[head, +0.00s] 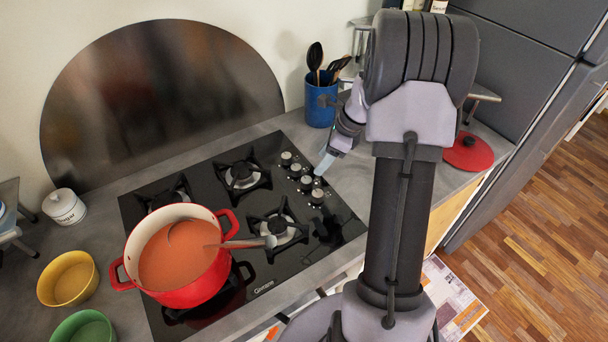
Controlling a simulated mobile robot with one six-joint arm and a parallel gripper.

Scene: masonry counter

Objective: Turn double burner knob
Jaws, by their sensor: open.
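The black glass cooktop (270,268) lies in the counter, with a row of several silver and black knobs (306,183) along its right side. The row runs from the back towards the front. I cannot tell which knob belongs to the double burner. My gripper (322,169) points down and left, with its pale tip close to the right side of the knobs. It is open and holds nothing that I can see. I cannot tell whether it touches a knob. My arm hides part of the counter to the right.
A red pot (190,292) with soup and a ladle stands on the front left burner. A blue utensil holder (320,104) stands behind the knobs. A red lid (468,152) lies on the right counter. Yellow (47,292) and green (100,338) bowls are at left.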

